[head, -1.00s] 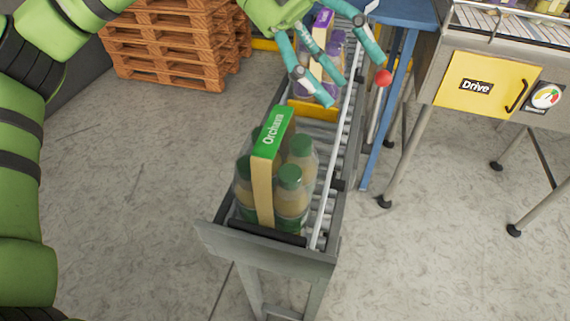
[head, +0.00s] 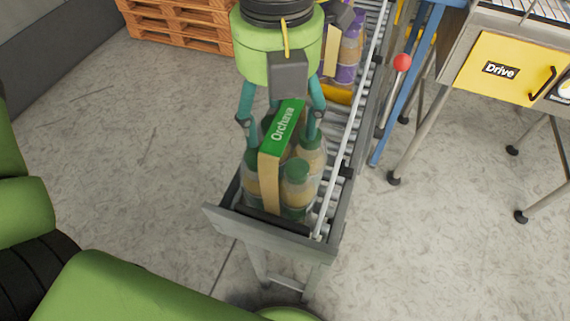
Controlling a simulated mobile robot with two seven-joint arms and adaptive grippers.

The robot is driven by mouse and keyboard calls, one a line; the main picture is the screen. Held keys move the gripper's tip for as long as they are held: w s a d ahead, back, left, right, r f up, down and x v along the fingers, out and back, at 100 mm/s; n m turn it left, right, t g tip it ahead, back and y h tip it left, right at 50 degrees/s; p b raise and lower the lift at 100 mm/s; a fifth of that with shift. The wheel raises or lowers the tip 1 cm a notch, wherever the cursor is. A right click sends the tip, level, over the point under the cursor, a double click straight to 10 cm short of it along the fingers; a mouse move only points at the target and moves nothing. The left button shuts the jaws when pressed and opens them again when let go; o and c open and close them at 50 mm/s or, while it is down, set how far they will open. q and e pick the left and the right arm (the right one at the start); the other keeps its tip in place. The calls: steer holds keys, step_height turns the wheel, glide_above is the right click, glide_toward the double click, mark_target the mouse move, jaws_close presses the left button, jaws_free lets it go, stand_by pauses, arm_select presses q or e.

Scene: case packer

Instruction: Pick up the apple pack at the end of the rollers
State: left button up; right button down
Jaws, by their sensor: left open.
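The apple pack (head: 298,175) stands upright at the near end of the roller conveyor (head: 341,135), against the end stop. It is a group of bottles with green caps and a green-topped carton band marked "Orchava". My left gripper (head: 280,130) is above it, pointing down. Its teal fingers are spread, one on each side of the band, at about the height of the bottle tops. I cannot tell whether the fingers touch the pack. The far bottles are partly hidden by the gripper and band. My right gripper is not in view.
A purple-labelled pack (head: 347,55) stands farther up the rollers behind a yellow stop (head: 338,94). A guide rail (head: 352,120) runs along the right side. A red knob (head: 402,62) and a machine with a yellow Drive panel (head: 506,68) stand right. Wooden pallets (head: 185,25) lie at the back left.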

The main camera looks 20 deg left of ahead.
arm_select(q)
steer(key=shift+f, duration=0.4)
jaws_close()
steer(key=shift+r, duration=0.1)
